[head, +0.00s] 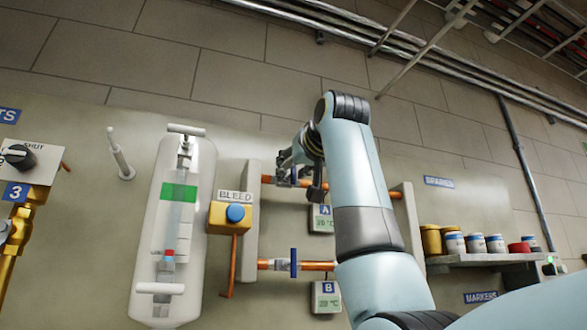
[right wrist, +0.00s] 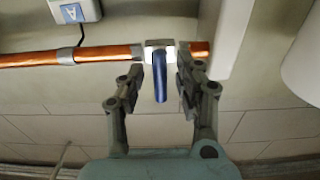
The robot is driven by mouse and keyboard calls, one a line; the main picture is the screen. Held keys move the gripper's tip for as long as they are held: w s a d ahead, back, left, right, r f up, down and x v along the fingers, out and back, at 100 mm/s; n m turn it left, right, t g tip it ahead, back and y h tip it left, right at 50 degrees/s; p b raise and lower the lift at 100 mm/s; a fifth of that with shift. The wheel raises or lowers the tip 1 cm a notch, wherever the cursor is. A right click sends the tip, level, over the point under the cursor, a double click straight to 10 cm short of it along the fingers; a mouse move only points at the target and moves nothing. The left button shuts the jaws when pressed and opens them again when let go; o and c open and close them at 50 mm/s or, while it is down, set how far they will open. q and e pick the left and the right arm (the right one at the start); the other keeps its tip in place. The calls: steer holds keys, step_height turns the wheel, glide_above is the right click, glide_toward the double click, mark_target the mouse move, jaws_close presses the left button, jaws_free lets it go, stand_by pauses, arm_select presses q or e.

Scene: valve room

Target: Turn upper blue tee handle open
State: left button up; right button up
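The upper blue tee handle (right wrist: 160,78) shows in the right wrist view on a silver valve body (right wrist: 158,48) in a copper pipe. It is seen nearly edge-on. My right gripper (right wrist: 157,88) is open, with one finger on each side of the handle and a gap on both sides; the right finger is closer to it. In the head view my right gripper (head: 302,175) is at the upper copper pipe and mostly hides the upper valve. The lower blue tee handle (head: 293,263) is upright across its pipe. My left gripper is not in view.
Box A (head: 321,219) hangs just below the upper pipe and box B (head: 326,297) below the lower one. A pale upright post (right wrist: 228,35) stands close beside my right finger. A yellow bleed box (head: 230,218) is to the left. A shelf (head: 486,259) with jars is at right.

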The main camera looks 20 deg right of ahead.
jaws_close()
steer(key=shift+n, duration=0.3)
steer(key=n+b, duration=0.1)
steer(key=n, duration=0.2)
steer(key=shift+a, duration=0.1)
steer(key=n+b, duration=0.2)
steer(key=n, duration=0.3)
steer(key=shift+a+f, duration=0.1)
steer(key=shift+f, duration=0.05)
steer(key=n+b, duration=0.1)
steer(key=n, duration=0.3)
steer(key=shift+f+n+b, duration=0.1)
steer(key=shift+n+b, duration=0.2)
steer(key=n+b, duration=0.1)
steer(key=n, duration=0.3)
steer(key=shift+f+n+b, duration=0.1)
steer(key=shift+n+b, duration=0.2)
steer(key=shift+b, duration=0.1)
steer(key=shift+o, duration=0.4)
jaws_free()
steer(key=shift+a, duration=0.1)
steer(key=shift+s, duration=0.1)
